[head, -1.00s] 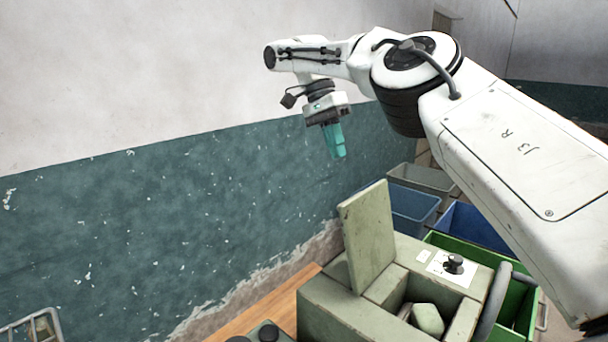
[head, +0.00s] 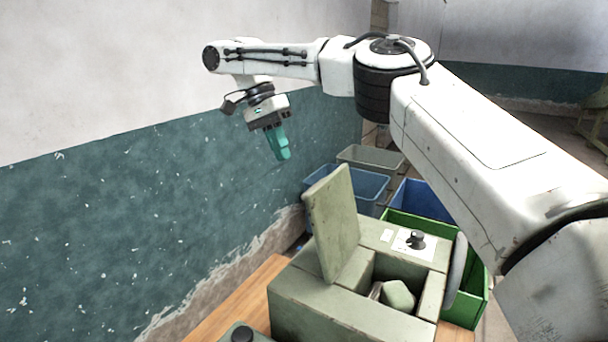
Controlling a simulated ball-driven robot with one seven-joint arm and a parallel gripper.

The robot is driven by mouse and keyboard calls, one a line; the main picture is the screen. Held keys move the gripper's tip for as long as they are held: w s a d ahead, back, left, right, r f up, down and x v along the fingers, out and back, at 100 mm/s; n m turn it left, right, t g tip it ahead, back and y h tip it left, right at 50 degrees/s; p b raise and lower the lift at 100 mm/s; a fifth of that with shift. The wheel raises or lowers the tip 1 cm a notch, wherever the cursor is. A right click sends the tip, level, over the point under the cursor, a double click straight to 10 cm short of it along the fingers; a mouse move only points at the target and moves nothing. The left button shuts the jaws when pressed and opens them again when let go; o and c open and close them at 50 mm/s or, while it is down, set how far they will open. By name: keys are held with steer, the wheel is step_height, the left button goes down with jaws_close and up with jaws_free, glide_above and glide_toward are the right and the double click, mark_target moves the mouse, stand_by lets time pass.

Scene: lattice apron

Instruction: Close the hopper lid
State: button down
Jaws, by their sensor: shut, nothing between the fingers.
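The hopper (head: 330,312) is a pale green box on a wooden surface at the lower middle of the head view. Its lid (head: 332,222) stands upright, leaning slightly, on the left side of the opening. The opening shows a pale green block (head: 398,296) inside. My gripper (head: 284,157) has teal fingers that are shut and empty. It hangs in the air up and to the left of the lid, apart from it, pointing down.
A black knob (head: 416,240) sits on the hopper's top behind the opening, and a grey curved handle (head: 455,270) is at its right. Green (head: 478,300), blue (head: 352,184) and grey (head: 370,157) bins stand behind. A teal and white wall (head: 120,230) runs along the left.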

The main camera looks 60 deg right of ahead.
steer(key=s+f, duration=0.4)
steer(key=s, duration=0.2)
steer(key=shift+s+a+f, duration=0.2)
steer(key=shift+a+f, duration=0.05)
steer(key=shift+f, duration=0.1)
stand_by(0.4)
steer(key=shift+s+r+t+b, duration=0.25)
steer(key=shift+s+t+b, duration=0.35)
steer(key=shift+t+b, duration=0.25)
